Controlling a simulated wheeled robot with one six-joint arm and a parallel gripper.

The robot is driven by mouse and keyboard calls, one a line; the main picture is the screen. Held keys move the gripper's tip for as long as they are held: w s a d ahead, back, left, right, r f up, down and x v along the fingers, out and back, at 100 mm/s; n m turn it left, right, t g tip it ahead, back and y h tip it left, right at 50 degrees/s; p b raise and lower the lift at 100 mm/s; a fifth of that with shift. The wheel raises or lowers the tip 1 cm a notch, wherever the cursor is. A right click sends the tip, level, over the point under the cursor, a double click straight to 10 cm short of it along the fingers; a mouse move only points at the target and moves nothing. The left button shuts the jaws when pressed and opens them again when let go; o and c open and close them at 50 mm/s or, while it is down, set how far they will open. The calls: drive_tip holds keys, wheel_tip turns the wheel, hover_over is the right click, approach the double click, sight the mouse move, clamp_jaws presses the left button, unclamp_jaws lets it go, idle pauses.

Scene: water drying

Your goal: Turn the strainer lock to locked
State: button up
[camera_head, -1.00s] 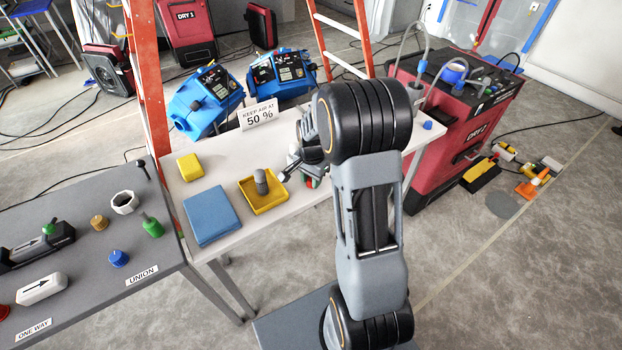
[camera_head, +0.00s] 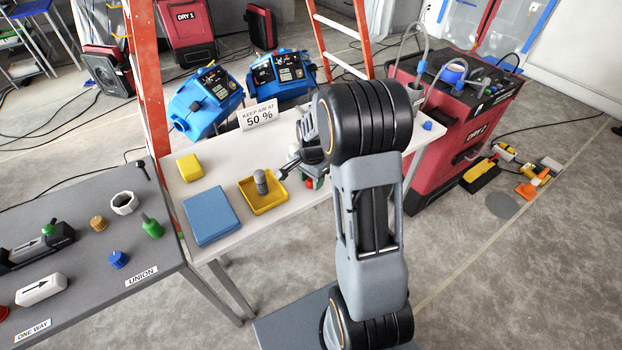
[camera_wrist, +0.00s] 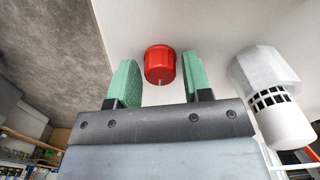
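A red knob (camera_wrist: 160,66) with a small pale mark on its edge shows in the wrist view; I take it to be the strainer lock. My gripper (camera_wrist: 160,84) is open, with one green finger on each side of the knob and a small gap visible on both sides. A clear and white fitting with dark slots (camera_wrist: 270,95), possibly the strainer, is to the right of the knob. In the head view my own arm hides most of this spot; only a bit of red (camera_head: 309,183) shows beside it.
The white table (camera_head: 235,165) holds a yellow tray (camera_head: 270,205), a blue block (camera_head: 210,216), a yellow block (camera_head: 190,167) and a "KEEP AIR AT 50 %" sign (camera_head: 258,114). Blue machines (camera_head: 205,103) stand behind. A grey table (camera_head: 90,255) with loose fittings is at left.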

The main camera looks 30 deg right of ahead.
drive_tip(key=shift+o, duration=0.9)
wheel_tip(320, 180, up, 14)
drive_tip(key=shift+f, duration=0.15)
idle(0.3)
drive_tip(key=s+a+r+n+t+p, duration=0.1)
drive_tip(key=s+a+r+n, duration=0.1)
drive_tip(key=s+a+n, duration=0.3)
drive_tip(key=s+a+r+n+t+p, duration=0.1)
drive_tip(key=s+a+n+t, duration=0.1)
drive_tip(key=s+a+n, duration=0.3)
drive_tip(key=shift+s+r+n+t, duration=0.35)
drive_tip(key=shift+s+n, duration=1.65)
drive_tip(key=shift+s, duration=1.05)
